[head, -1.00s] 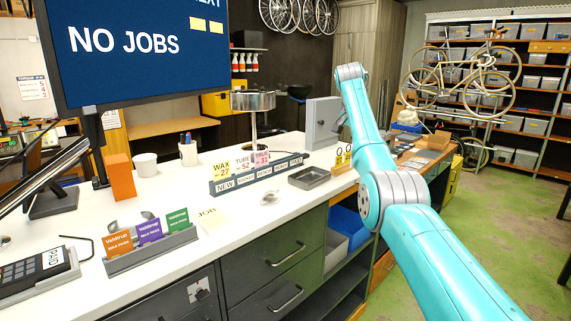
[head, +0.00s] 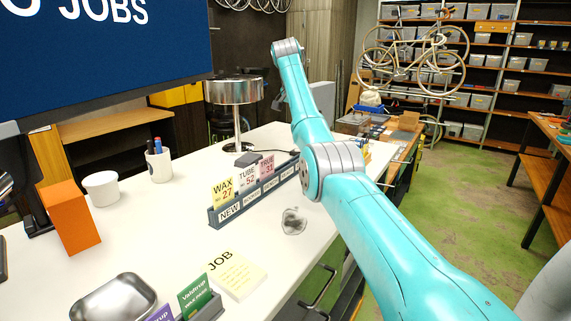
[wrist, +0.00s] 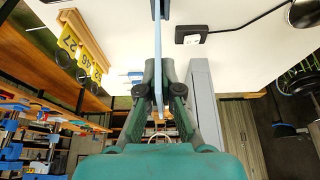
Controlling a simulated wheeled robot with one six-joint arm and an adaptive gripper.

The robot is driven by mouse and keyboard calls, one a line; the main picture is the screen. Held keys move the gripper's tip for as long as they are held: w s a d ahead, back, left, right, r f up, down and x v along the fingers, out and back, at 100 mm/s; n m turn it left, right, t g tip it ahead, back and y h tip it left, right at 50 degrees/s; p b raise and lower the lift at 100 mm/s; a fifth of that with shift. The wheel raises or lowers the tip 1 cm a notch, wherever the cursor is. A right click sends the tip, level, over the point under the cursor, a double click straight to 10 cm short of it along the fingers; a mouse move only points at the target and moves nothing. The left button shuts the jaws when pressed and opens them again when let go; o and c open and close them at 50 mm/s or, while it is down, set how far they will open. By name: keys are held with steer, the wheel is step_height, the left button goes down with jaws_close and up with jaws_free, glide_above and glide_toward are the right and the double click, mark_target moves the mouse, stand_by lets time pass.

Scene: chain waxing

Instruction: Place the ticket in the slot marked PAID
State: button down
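A small ticket rack (head: 222,216) stands on the white counter, left of my arm in the head view. Its front strip has a slot labelled NEW at the near end and several smaller labels that I cannot read clearly. Upright tickets stand at the rack: yellow WAX 27 (head: 224,191), pale TUBE 52 (head: 247,176) and pink TRUE 31 (head: 267,167). I cannot make out a PAID label now. My gripper (wrist: 158,65) shows in the wrist view with its green fingers close together.
A JOB pad (head: 237,274), metal dish (head: 113,298), orange box (head: 70,217), white cup (head: 101,188), pen cup (head: 159,165) and chrome lamp (head: 234,92) stand on the counter. The wrist view shows yellow numbered tags (wrist: 70,38) and a grey upright (wrist: 204,95).

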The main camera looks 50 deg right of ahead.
step_height(320, 180, down, 10)
steer(key=shift+w+r, duration=0.1)
stand_by(0.4)
steer(key=c, duration=1.3)
jaws_free()
